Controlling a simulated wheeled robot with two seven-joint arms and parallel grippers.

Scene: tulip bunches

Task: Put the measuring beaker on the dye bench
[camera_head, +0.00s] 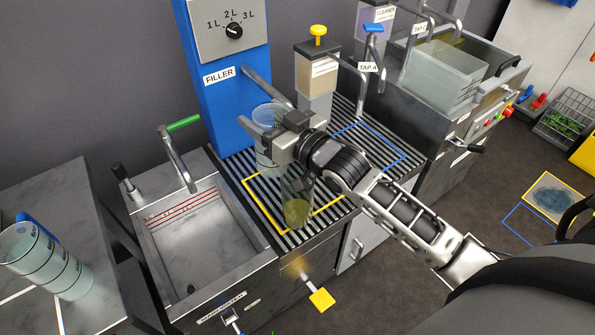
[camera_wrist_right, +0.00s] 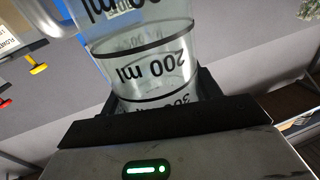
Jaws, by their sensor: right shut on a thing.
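My right gripper (camera_head: 272,140) is shut on the clear measuring beaker (camera_head: 271,113), which it holds roughly upright over the slatted drain grate beside the blue filler. In the right wrist view the beaker (camera_wrist_right: 150,60) fills the space between the jaws, with black rings and a "200 ml" mark. Its glass looks clear there. The gripper and wrist hide part of it in the head view. No label in view names the dye bench, so I cannot tell which surface it is. My left gripper is not in view.
A clear vessel with yellow-green liquid (camera_head: 297,210) shows below my right wrist, near the yellow outline. A steel sink (camera_head: 200,240) lies left of the grate. The blue filler (camera_head: 226,110) and taps rise behind.

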